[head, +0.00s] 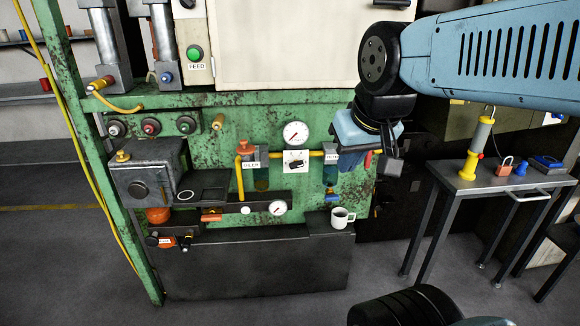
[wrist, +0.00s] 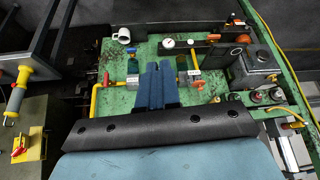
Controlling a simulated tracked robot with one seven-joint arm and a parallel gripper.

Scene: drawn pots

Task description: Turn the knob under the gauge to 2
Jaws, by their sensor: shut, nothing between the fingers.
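The round white gauge (head: 295,133) with a red needle is on the green panel in the head view. Right under it is a white plate with a black knob (head: 296,161); its numbers and setting are too small to read. My gripper (head: 354,138) is in front of the panel, right of the gauge and knob and apart from them in the picture. In the wrist view my gripper (wrist: 159,68) shows two blue fingers together, with nothing between them. The fingers and hand hide the gauge and knob there.
A yellow pipe (head: 242,172) and labelled blocks flank the knob. A lower gauge (head: 278,208) and a white mug (head: 342,218) are below. A blue valve handle (wrist: 133,50) stands near the fingers. A side table (head: 470,182) with tools is at right.

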